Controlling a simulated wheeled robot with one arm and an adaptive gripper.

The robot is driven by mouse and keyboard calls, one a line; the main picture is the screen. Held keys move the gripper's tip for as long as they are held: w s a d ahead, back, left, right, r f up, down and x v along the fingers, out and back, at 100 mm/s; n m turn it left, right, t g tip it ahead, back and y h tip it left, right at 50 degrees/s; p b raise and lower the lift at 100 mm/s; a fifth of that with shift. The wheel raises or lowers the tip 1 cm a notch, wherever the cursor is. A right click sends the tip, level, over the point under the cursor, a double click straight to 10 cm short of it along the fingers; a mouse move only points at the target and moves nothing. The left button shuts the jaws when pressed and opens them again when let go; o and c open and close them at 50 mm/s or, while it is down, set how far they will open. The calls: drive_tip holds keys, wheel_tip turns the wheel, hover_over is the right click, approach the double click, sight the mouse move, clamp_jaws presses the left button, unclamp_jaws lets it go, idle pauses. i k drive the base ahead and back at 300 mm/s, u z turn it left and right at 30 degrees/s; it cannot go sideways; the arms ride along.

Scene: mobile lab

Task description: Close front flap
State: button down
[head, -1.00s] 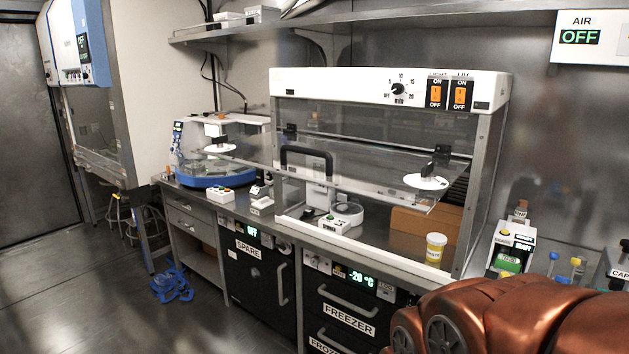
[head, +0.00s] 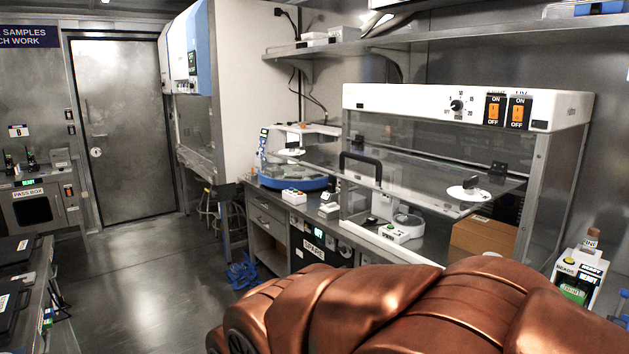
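The clear front flap (head: 400,183) of the bench cabinet (head: 465,108) is raised and tilted outward, with its black handle (head: 361,163) at the near left edge. The cabinet's front opening below the flap is uncovered. My copper-coloured arm fills the lower right in front of the cabinet. My gripper is outside the view, so its state and hold are hidden.
A blue centrifuge-like device (head: 288,172) stands on the bench left of the cabinet. A bead dispenser (head: 580,278) stands to the right. A stool (head: 208,209) and blue item (head: 242,272) are at floor level. The floor (head: 150,270) at left is largely clear.

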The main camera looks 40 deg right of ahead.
sight(411, 178)
drive_tip(key=u, duration=0.1)
drive_tip(key=i, duration=1.55)
drive_tip(key=z, duration=1.95)
